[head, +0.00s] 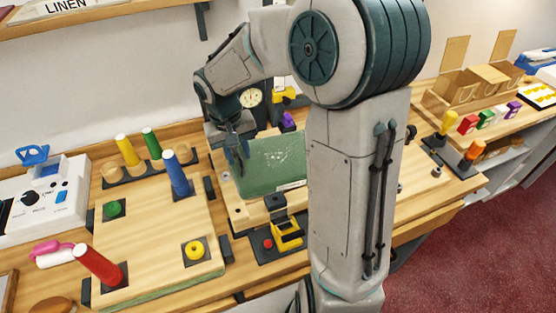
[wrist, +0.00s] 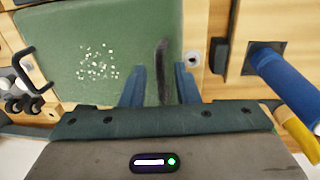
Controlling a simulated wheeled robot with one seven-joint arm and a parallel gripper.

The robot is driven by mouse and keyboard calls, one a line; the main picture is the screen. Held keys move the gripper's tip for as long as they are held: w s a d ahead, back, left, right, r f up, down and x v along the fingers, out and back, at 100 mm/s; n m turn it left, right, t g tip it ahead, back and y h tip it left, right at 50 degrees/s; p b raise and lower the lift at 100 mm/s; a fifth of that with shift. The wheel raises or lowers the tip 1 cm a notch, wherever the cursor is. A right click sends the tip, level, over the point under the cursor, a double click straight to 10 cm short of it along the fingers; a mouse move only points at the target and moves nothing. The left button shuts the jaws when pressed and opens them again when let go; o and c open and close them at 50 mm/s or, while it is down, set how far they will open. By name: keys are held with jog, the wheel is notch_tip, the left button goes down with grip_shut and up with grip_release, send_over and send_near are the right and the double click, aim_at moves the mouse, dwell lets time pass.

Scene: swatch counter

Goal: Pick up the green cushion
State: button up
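The green slab with a cluster of small white specks, which I take for the green cushion (head: 272,160), sits on the wooden board in the middle of the counter. In the wrist view the cushion (wrist: 60,50) fills the upper left, with a dark streak on it between my fingers. My gripper (head: 241,158) points down at the cushion's left end. In the wrist view the two blue fingers of my gripper (wrist: 161,72) are apart, with the green surface beyond them. Nothing is seen held. Whether the fingertips touch the cushion is unclear. My arm hides its right side.
A blue peg (head: 175,172) stands close left of my gripper, with a yellow peg (head: 127,150) and a green peg (head: 151,142) behind. A yellow-and-black tool (head: 287,233) lies in front. A dial (head: 250,97) stands behind. Small coloured items (head: 485,118) stand at right.

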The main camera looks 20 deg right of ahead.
jog(key=shift+d+f, duration=0.15)
jog(key=shift+f, duration=1.25)
grip_shut()
jog(key=shift+w, duration=0.1)
